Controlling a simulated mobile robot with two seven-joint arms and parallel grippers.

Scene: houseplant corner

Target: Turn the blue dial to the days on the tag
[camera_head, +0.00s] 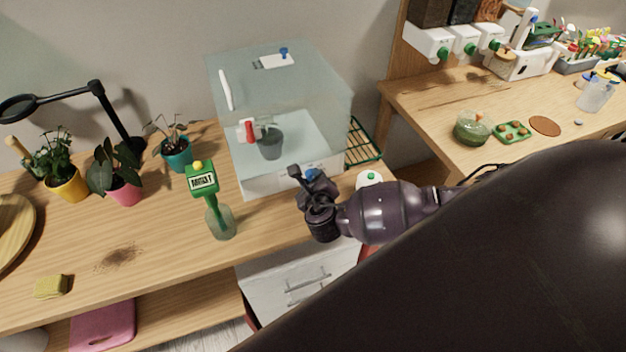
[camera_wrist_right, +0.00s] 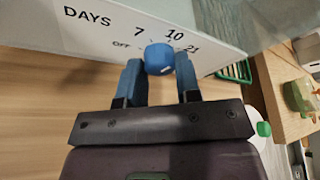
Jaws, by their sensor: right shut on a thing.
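The blue dial (camera_wrist_right: 159,59) sits on the white front panel (camera_wrist_right: 100,28) of the clear case (camera_head: 280,95). The panel reads DAYS, with OFF, 7, 10 and 21 around the dial. A pale mark shows low on the dial's face; I cannot tell which label it is set to. My right gripper (camera_wrist_right: 158,68) is shut on the dial, a finger on each side. In the head view the right gripper (camera_head: 306,186) is at the case's front, and a bit of blue shows there. I cannot make out a tag with days. My left gripper is out of view.
Potted plants, one in a yellow pot (camera_head: 71,187), stand further left. A green wire rack (camera_head: 362,143) is right of the case.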

